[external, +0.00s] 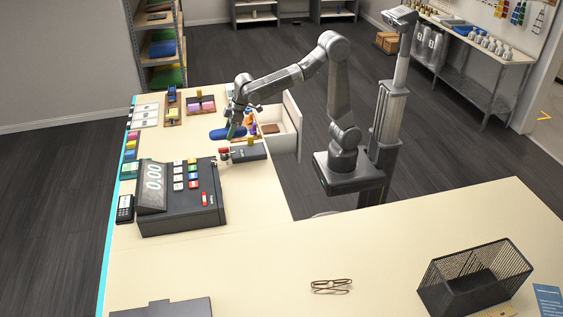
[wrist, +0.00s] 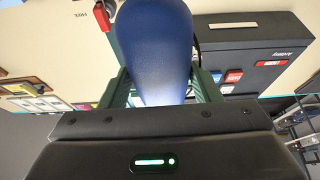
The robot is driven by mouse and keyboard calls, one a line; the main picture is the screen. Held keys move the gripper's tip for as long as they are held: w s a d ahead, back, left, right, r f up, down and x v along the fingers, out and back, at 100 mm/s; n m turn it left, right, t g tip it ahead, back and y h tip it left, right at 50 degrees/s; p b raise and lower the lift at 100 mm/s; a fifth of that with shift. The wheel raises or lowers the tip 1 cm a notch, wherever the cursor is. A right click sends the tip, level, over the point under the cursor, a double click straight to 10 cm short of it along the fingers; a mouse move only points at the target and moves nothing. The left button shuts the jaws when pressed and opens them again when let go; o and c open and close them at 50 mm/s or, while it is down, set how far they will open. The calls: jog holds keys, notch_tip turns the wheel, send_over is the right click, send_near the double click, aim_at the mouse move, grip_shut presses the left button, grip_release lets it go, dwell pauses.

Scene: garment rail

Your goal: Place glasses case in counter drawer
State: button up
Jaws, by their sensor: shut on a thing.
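The glasses case is a dark blue, smooth, rounded case. In the external view the blue case (external: 218,133) is at my gripper (external: 236,128), over the far part of the counter and left of the drawer. In the wrist view the case (wrist: 155,45) fills the space between the green fingers of my gripper (wrist: 160,88), which is shut on it. The counter drawer (external: 292,118) is white and pulled open on the right side of the counter. A brown item and some small coloured items show in or beside it, partly hidden by my arm.
A black cash register (external: 180,200) stands on the counter (external: 260,235), with a dark box (external: 240,153) near the drawer. Small trays (external: 201,106) lie behind the case. Folded eyeglasses (external: 331,286) and a black mesh basket (external: 475,278) are on the near counter.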

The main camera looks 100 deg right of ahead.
jog(key=w+d+f+m+h, duration=0.15)
jog(key=w+d+f, duration=0.25)
jog(key=w+d, duration=0.5)
jog(key=m, duration=0.3)
send_over(197, 153)
jog(key=s, duration=0.2)
jog(key=f, duration=0.9)
jog(key=shift+w+a+f, duration=0.1)
jog(key=shift+w+f, duration=0.15)
jog(key=shift+f, duration=2.65)
jog(key=o, duration=1.1)
jog(key=shift+p, duration=0.3)
